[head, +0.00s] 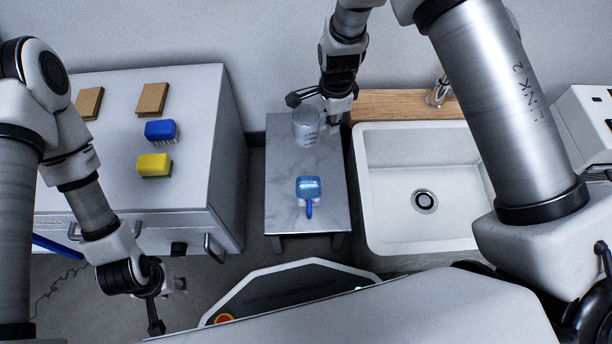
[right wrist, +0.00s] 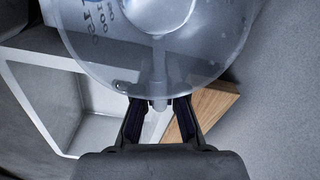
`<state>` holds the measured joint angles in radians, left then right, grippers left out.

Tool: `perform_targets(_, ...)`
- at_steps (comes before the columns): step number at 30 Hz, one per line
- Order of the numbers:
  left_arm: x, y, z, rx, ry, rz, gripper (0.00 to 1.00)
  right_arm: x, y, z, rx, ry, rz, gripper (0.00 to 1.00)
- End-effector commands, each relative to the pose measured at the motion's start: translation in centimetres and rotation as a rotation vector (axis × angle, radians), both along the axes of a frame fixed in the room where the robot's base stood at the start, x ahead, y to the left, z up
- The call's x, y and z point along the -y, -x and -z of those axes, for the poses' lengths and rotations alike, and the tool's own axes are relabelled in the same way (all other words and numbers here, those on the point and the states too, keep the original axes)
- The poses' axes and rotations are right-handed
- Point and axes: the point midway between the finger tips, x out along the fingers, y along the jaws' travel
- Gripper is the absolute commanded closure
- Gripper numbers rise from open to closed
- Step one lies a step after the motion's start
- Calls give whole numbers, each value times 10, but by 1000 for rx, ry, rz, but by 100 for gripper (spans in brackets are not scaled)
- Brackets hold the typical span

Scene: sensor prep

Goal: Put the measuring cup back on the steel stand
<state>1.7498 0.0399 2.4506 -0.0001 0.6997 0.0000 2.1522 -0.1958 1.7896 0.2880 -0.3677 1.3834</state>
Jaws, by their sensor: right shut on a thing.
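The clear measuring cup (head: 306,127) with blue markings is over the far end of the grey steel stand (head: 285,180). I cannot tell whether its base touches the top. My right gripper (head: 322,106) is at the cup's far side, shut on its handle. In the right wrist view the cup (right wrist: 165,55) fills the upper middle, and the fingertips (right wrist: 160,104) close on the clear handle. My left gripper (head: 168,304) is at the lower left, its fingers apart and empty, away from the stand.
A blue scoop-like item (head: 309,188) lies on the near part of the stand. A white sink (head: 420,235) with a wooden ledge (head: 400,105) stands to the right. On the left, a white cabinet (head: 190,100) carries a blue brush (head: 160,130), a yellow sponge (head: 154,165) and brown blocks (head: 152,98).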

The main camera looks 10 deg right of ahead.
Motion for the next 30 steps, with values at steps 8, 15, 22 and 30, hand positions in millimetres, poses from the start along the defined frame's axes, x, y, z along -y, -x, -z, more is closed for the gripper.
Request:
perform_targets(8,0,0,4,1,0,0,60,-2,6,32,-1,0,281,100)
perform_targets(15,0,0,28,1,0,0,60,-2,5,77,0,-1,284,100)
perform_targets(22,0,0,50,1,0,0,60,-2,6,117,0,-1,282,100)
perform_targets(30,0,-1,50,1,0,0,60,-2,5,123,1,0,281,100)
